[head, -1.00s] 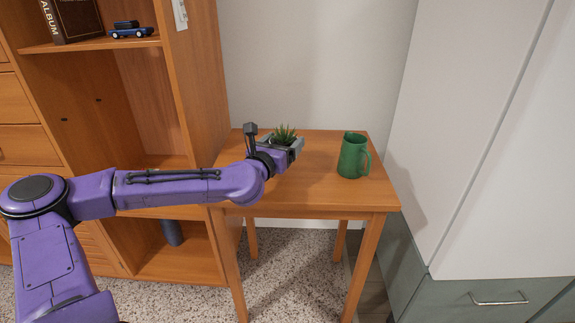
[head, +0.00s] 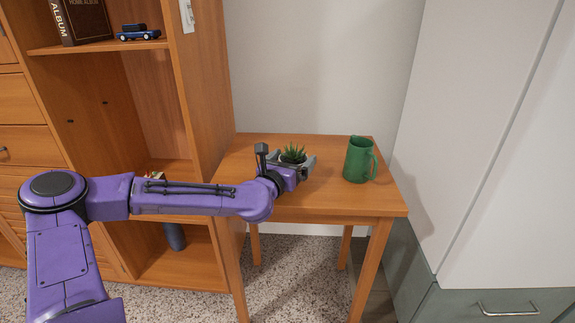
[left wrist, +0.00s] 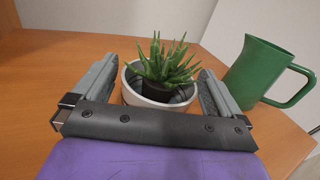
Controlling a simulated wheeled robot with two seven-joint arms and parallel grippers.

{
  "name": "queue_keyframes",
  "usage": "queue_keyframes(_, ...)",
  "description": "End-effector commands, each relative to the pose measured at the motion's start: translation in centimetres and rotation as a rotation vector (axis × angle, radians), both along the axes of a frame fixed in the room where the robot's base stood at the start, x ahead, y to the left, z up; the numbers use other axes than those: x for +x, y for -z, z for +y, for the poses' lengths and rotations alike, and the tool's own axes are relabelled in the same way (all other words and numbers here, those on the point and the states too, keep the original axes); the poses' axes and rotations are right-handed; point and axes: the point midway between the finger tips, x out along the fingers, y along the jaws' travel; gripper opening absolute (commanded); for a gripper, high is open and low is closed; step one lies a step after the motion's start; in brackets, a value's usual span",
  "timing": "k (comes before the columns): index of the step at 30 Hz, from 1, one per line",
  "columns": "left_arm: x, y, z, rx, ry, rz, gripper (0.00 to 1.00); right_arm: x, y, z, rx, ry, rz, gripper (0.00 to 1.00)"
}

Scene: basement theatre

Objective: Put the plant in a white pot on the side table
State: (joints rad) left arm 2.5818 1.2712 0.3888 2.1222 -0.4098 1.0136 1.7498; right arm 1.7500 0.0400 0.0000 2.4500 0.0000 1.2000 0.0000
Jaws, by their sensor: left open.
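The plant (head: 293,152) has green spiky leaves and sits in a white pot (left wrist: 135,93). The pot appears to stand on the wooden side table (head: 330,203). My left gripper (head: 293,163) is at the table, its fingers open on both sides of the pot. In the left wrist view, the plant (left wrist: 163,62) is between the two fingers of the left gripper (left wrist: 158,90), with a gap visible beside the pot. The pot's lower front is hidden behind the gripper body. My right gripper is not in view.
A green pitcher (head: 358,160) stands on the table right of the plant; it also shows in the left wrist view (left wrist: 258,72). A wooden shelf unit (head: 207,90) is left of the table. White cabinets (head: 480,130) stand at right. The table's front right is clear.

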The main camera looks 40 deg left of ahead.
Motion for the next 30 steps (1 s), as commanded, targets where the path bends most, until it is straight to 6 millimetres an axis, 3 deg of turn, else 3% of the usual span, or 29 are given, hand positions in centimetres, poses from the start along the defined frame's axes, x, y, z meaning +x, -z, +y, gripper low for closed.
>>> queue_keyframes(21,-10.3,-0.1,-1.8,-0.009,0.002,0.005,1.00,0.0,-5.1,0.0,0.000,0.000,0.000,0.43)
queue_keyframes(30,-11.6,0.0,-1.9,-0.001,0.001,0.000,1.00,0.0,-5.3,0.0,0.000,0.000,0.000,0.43)
